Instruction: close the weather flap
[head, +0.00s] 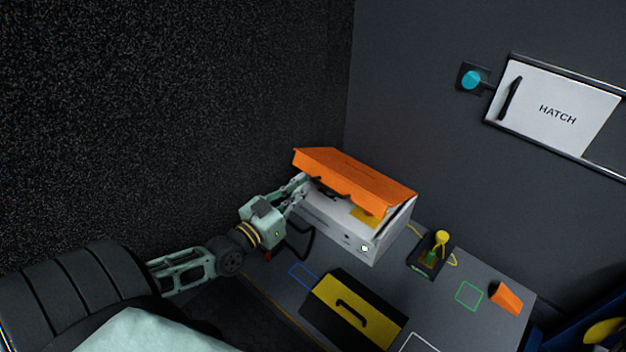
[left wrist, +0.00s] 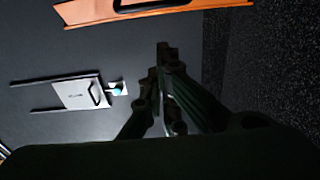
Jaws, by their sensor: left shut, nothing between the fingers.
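The weather flap (head: 365,180) is an orange lid on top of a white box (head: 345,234). It stands tilted open, its front edge raised above the box with a gap below. A dark handle shows at the flap's front edge. My left gripper (head: 303,183) is at the flap's left front corner, by the gap; whether it touches the flap I cannot tell. In the left wrist view the left gripper (left wrist: 163,75) is shut and empty, and part of the orange flap (left wrist: 150,10) with a dark handle shows beyond it. My right gripper is not in view.
A yellow and black case (head: 352,308) lies in front of the box on the grey table (head: 450,328). A yellow joystick (head: 441,240) and an orange cup-like piece (head: 507,298) are to the right. A white hatch (head: 556,108) is on the back wall.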

